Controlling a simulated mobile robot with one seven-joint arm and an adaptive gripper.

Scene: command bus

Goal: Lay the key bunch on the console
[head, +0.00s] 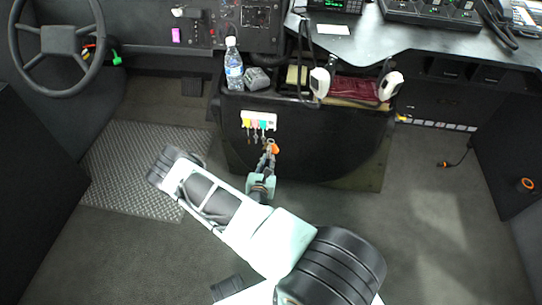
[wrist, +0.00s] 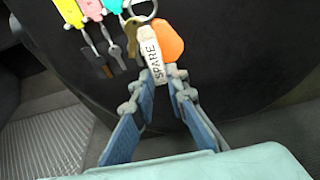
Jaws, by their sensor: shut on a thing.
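The key bunch has an orange fob (head: 274,148), a metal ring and a white tag marked SPARE. In the wrist view the orange fob (wrist: 167,42) and the tag (wrist: 151,52) lie at my fingertips, with a brassy key beside them. My gripper (head: 268,153) is shut on the bunch, in front of the dark front face of a box-like console (head: 320,145). In the wrist view my gripper (wrist: 165,76) has its tips against the tag and fob. The console top holds several things, and part of its front is hidden by my arm.
A white key rack (head: 259,119) with colored key tags is on the console front, close beside the bunch. A water bottle (head: 233,65), a grey object (head: 258,79) and white-ended handsets (head: 390,85) crowd the top. A grey desk (head: 365,42) behind has some bare surface.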

